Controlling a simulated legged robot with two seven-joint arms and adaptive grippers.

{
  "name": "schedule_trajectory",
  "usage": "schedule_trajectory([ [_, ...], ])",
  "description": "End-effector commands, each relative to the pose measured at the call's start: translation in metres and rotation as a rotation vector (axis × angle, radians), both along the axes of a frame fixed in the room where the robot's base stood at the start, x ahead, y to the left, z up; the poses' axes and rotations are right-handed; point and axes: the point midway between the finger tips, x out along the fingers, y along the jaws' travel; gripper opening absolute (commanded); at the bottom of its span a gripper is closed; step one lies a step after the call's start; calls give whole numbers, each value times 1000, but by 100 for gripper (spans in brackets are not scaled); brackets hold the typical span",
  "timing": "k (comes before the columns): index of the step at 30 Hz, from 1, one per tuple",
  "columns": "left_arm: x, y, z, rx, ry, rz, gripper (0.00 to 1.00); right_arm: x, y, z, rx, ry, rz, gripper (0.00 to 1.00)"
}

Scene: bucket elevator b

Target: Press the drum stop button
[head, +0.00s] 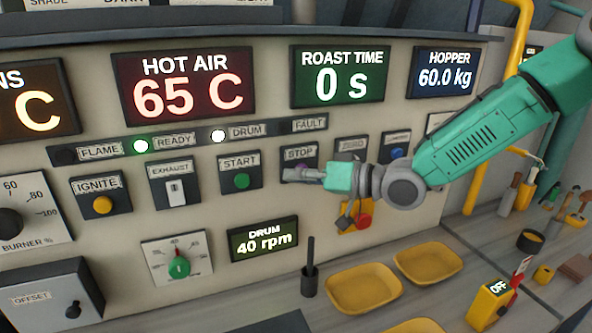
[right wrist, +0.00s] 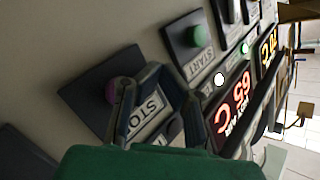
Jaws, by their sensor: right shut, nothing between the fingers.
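The stop button is a purple round button (right wrist: 113,91) on a dark plate labelled STOP (right wrist: 148,112), seen in the right wrist view. In the head view the STOP plate (head: 299,154) sits right of the START plate, and my right gripper covers most of its button. My right gripper (head: 288,174) is shut and empty, its fingertips in front of the STOP plate. In the right wrist view its fingertips (right wrist: 138,82) are close beside the button; I cannot tell whether they touch it. My left gripper is not in view.
The green START button (head: 241,181) is to the left. The drum display (head: 263,239) reads 40 rpm, and the DRUM lamp (head: 218,136) is lit white. A red and yellow control with a padlock (head: 358,215) lies below my gripper. Yellow trays (head: 364,290) stand on the counter.

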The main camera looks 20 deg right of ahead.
Motion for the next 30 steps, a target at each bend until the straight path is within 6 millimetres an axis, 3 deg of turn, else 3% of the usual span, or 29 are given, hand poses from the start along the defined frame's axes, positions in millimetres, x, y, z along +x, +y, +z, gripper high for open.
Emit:
schedule_trajectory([
  [30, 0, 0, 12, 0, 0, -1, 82, -21, -16, -3, 0, 1, -2, 0],
])
